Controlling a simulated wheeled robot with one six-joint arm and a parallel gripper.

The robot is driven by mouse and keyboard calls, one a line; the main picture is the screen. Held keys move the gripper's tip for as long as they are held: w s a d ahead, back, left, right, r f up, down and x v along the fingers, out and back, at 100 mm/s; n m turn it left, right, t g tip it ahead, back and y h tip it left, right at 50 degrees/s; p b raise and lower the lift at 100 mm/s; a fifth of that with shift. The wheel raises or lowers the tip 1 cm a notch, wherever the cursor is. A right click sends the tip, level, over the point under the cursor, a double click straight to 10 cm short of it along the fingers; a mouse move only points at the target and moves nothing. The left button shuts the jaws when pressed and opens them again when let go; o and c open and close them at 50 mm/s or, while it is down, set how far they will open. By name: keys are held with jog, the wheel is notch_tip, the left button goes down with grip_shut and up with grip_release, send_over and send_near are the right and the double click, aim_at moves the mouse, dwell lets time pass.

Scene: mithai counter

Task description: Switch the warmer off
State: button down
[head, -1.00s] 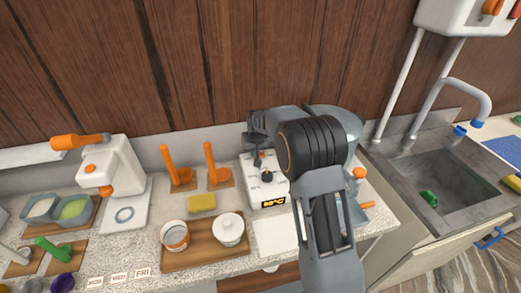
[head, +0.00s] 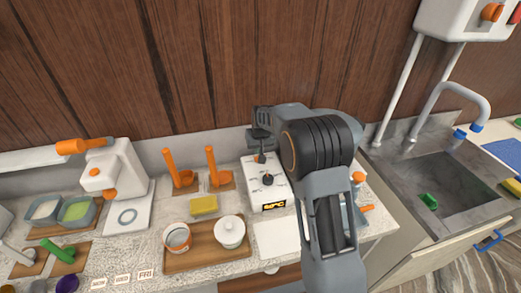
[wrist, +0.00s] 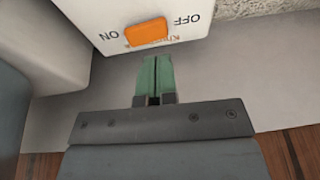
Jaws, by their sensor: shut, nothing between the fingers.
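The warmer (head: 282,191) is a white box at the back of the counter, with a dark knob on top and a lit orange temperature display on its front. In the wrist view, its white face (wrist: 105,22) carries an orange rocker switch (wrist: 146,32). The inverted labels read ON at the picture's left and OFF at its right. My gripper (wrist: 150,62) is shut and empty, its green fingertips just below the switch in the picture. Contact cannot be told. In the head view, my gripper (head: 261,157) is at the warmer's far side, its tips partly hidden.
A wooden wall (head: 200,70) stands close behind the warmer. Orange-handled tools on stands (head: 183,178), a yellow block (head: 204,205) and a wooden tray (head: 205,257) with two pots are to its left. A sink (head: 455,185) is at the right. A pale rounded body (wrist: 40,45) is beside my gripper.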

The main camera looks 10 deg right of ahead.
notch_tip(320, 180, up, 11)
jog(key=s+a+b, duration=0.1)
jog(key=s+a, duration=0.1)
jog(key=s, duration=0.1)
jog(key=shift+a+b, duration=0.25)
jog(key=shift+b, duration=0.15)
